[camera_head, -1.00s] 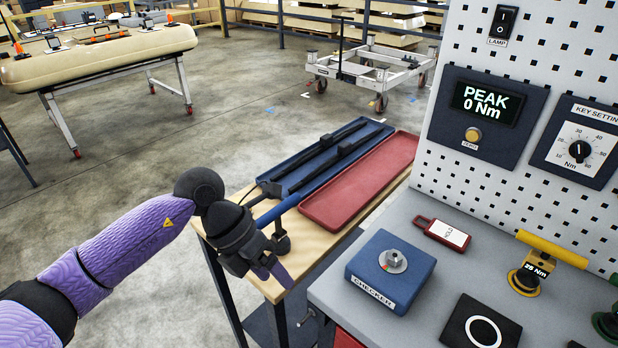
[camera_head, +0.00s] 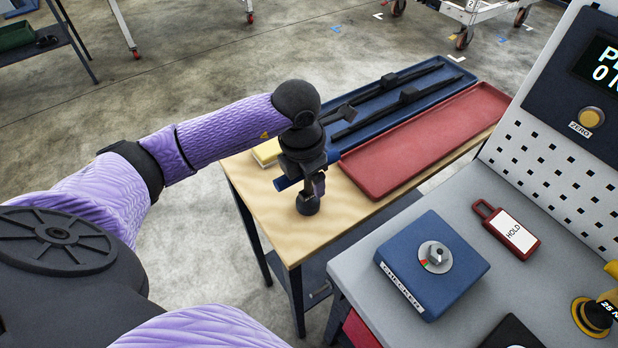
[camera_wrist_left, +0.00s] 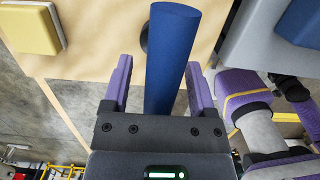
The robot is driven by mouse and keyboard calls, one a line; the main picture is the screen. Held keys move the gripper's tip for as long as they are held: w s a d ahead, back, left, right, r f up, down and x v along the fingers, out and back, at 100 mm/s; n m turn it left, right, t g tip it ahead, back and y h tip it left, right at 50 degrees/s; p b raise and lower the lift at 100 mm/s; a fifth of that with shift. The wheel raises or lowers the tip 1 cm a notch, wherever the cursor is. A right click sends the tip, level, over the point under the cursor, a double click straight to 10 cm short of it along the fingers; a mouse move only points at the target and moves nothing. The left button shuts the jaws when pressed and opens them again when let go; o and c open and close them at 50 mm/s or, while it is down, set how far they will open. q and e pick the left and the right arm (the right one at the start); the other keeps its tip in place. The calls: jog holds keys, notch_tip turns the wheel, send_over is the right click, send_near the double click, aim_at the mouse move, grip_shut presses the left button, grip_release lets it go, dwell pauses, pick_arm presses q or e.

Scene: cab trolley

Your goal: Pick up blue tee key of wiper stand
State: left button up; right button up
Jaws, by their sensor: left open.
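The blue tee key (camera_head: 282,183) shows in the head view as a short piece of blue bar over the wooden table, mostly hidden behind my left gripper. In the left wrist view its thick blue bar (camera_wrist_left: 172,45) runs lengthwise between the two purple fingers. My left gripper (camera_wrist_left: 159,62) is open, with one finger on each side of the bar and a visible gap at the left finger. In the head view the left gripper (camera_head: 317,185) points down at the table's near part. A dark round foot (camera_head: 307,203) stands just below it. My right gripper is not in view.
A blue tray (camera_head: 461,80) with black wiper arms and a red tray (camera_head: 420,145) lie behind on the wooden table (camera_head: 290,235). A yellow block (camera_head: 267,152) sits left of the gripper. The grey bench with a blue checker box (camera_head: 432,262) stands at right.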

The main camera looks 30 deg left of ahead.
pick_arm(q)
jog(key=shift+f, duration=0.15)
grip_shut()
dwell(1.3)
